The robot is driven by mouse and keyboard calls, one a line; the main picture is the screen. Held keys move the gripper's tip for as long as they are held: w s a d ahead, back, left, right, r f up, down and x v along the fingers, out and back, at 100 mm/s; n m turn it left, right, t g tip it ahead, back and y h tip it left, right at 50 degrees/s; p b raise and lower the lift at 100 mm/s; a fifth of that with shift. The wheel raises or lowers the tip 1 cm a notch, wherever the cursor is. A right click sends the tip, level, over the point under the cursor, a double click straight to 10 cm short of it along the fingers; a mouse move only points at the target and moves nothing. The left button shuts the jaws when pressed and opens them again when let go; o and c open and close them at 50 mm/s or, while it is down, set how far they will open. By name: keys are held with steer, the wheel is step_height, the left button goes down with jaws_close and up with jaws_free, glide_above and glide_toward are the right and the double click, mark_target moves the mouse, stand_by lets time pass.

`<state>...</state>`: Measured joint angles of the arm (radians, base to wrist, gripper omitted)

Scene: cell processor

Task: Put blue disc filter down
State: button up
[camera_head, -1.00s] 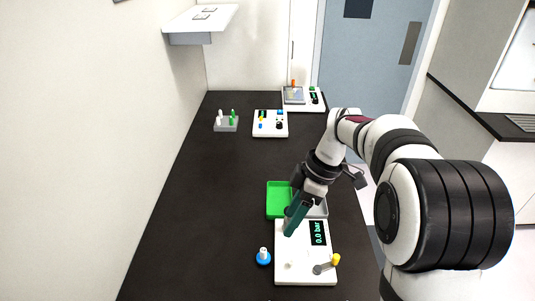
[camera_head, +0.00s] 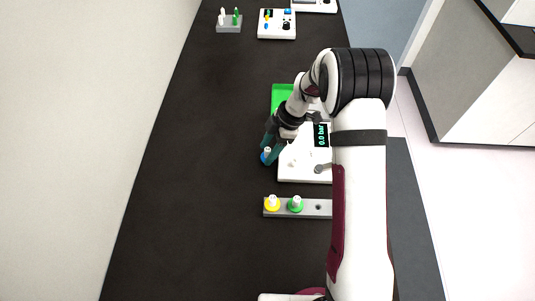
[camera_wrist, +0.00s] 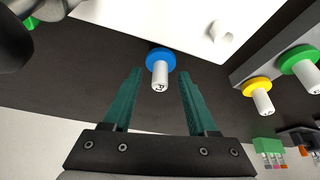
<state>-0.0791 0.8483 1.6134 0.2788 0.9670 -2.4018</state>
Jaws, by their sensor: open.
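The blue disc filter (camera_wrist: 160,60) has a blue disc and a white stem. In the wrist view it stands on the dark table just beyond and between the fingertips. In the head view the blue disc filter (camera_head: 266,156) is beside the left edge of the white pressure device (camera_head: 290,170), partly covered by my fingers. My gripper (camera_wrist: 159,85) has its teal jaws open, with nothing held. In the head view my gripper (camera_head: 270,147) is tilted down at the filter. I cannot tell whether a finger touches it.
A grey rack (camera_head: 317,208) holds a yellow disc filter (camera_head: 272,203) and a green disc filter (camera_head: 296,204), with an empty hole to their right. A green tray (camera_head: 281,98) lies behind the device. A small grey stand (camera_head: 229,25) is farther back. The table's left side is clear.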

jaws_close()
stand_by(0.5)
